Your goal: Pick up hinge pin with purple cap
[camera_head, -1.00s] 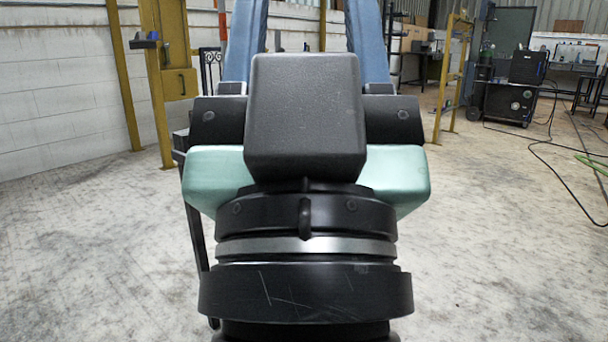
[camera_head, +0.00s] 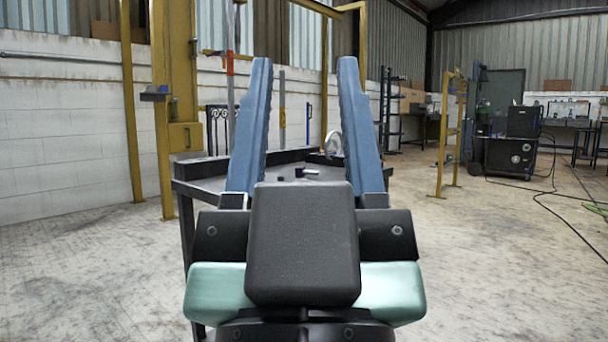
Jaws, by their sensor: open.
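My gripper (camera_head: 305,64) is open and empty, its two long blue fingers well apart and pointing up and away from me. Between the fingers, farther off, is the top of a dark workbench (camera_head: 215,184). On it lies a small pin (camera_head: 311,171) with a dark, seemingly purple cap at its left end and a pale shaft to the right. It looks like the hinge pin, but it is too small to be sure. My gripper is apart from it. My gripper body hides the bench's lower front.
A small dark piece (camera_head: 281,178) lies left of the pin. A pale ring-shaped thing (camera_head: 333,144) stands at the bench's back, partly behind the right finger. A yellow post (camera_head: 160,120) stands left of the bench. The floor to the right is open, with cables (camera_head: 560,205) farther off.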

